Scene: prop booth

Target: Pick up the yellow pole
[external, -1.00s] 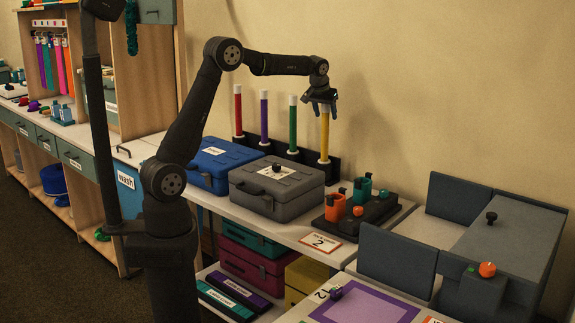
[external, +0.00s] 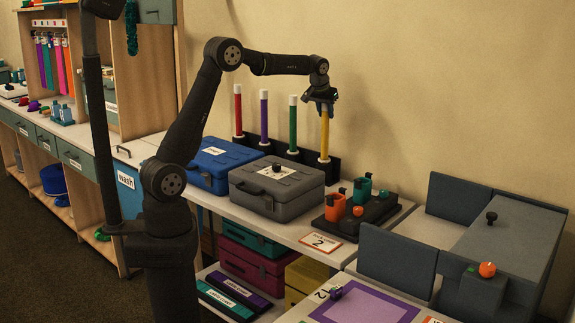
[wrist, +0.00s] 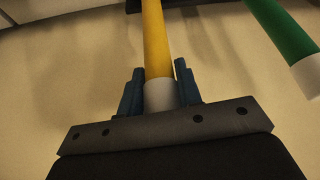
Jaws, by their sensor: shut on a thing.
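The yellow pole (external: 325,135) stands upright in the black rack at the back of the counter, at the right end of a row of poles. My gripper (external: 322,101) is at the top of it and shut on it. In the wrist view the yellow pole (wrist: 156,40) runs up between the two blue fingers of my gripper (wrist: 160,88), with its white end cap between them. The pole's foot is still at its white collar in the rack.
Green (external: 292,125), purple (external: 264,118) and red (external: 238,110) poles stand to the left in the same rack. The green pole (wrist: 285,35) is close by. A grey case (external: 262,204), a blue case (external: 215,180) and an orange mug (external: 335,207) stand in front.

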